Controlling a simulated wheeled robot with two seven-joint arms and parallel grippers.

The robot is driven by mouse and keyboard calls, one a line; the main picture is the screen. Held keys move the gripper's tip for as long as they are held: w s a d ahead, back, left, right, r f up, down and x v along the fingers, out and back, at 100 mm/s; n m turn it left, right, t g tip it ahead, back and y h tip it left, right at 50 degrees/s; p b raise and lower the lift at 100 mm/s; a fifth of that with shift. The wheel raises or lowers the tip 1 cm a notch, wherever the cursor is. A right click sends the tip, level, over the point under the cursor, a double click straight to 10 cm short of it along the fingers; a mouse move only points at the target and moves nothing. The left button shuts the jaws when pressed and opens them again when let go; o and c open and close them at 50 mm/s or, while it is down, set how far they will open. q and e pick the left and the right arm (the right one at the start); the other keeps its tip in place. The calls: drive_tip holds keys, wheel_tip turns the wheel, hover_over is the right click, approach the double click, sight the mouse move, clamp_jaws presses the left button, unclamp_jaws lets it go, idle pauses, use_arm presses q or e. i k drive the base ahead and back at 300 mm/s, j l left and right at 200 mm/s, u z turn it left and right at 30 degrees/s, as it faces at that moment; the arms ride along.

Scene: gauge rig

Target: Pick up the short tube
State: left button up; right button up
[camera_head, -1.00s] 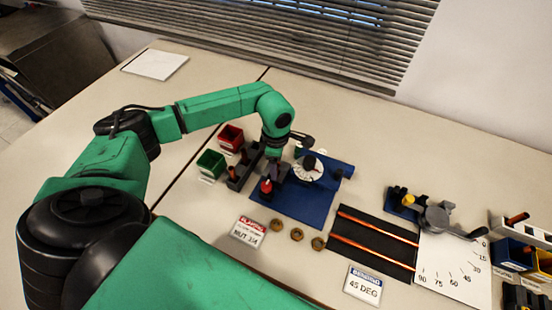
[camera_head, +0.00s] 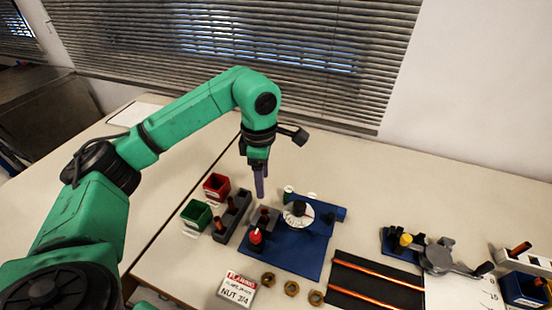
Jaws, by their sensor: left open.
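I cannot tell which one is the short tube. The blue rig (camera_head: 285,259) carries a white round dial (camera_head: 297,214), a dark block and a red-topped part (camera_head: 256,237). My right gripper is out of view.
A red bin (camera_head: 216,187) and a green bin (camera_head: 196,215) stand left of the rack. In front lie several brass nuts (camera_head: 291,289) and a label card (camera_head: 238,290). Two long copper rods (camera_head: 375,267) lie on a black mat. A bending tool (camera_head: 437,258) stands at the right.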

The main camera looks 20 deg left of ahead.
sight(265, 221)
drive_tip(key=k, duration=1.5)
